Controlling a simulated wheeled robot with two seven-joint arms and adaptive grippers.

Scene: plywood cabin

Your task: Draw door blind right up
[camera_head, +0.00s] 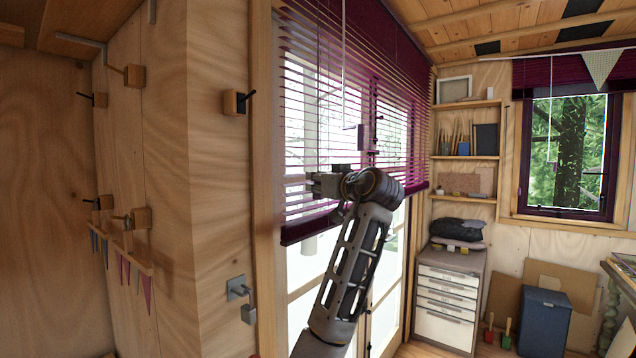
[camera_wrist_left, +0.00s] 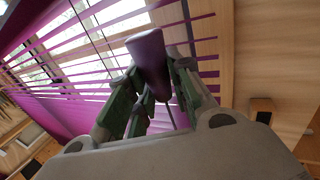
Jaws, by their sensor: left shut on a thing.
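The door blind (camera_head: 300,110) is purple with many thin slats. It hangs over the upper part of the glazed door (camera_head: 305,270), and its bottom rail (camera_head: 300,229) lies below my gripper in the head view. A pale cord (camera_head: 343,60) hangs in front of the slats. My left gripper (camera_head: 316,184) is in front of the blind's lower left part. In the left wrist view a purple cord pull (camera_wrist_left: 150,58) sits between the fingers of my left gripper (camera_wrist_left: 160,90), which are shut on it. My right gripper is in neither view.
A plywood wall with hooks (camera_head: 236,102) and a metal latch (camera_head: 240,290) stands left of the door. Shelves (camera_head: 463,157), a drawer cabinet (camera_head: 446,300) and a blue bin (camera_head: 543,322) stand to the right. A window (camera_head: 567,150) with a raised purple blind is beyond.

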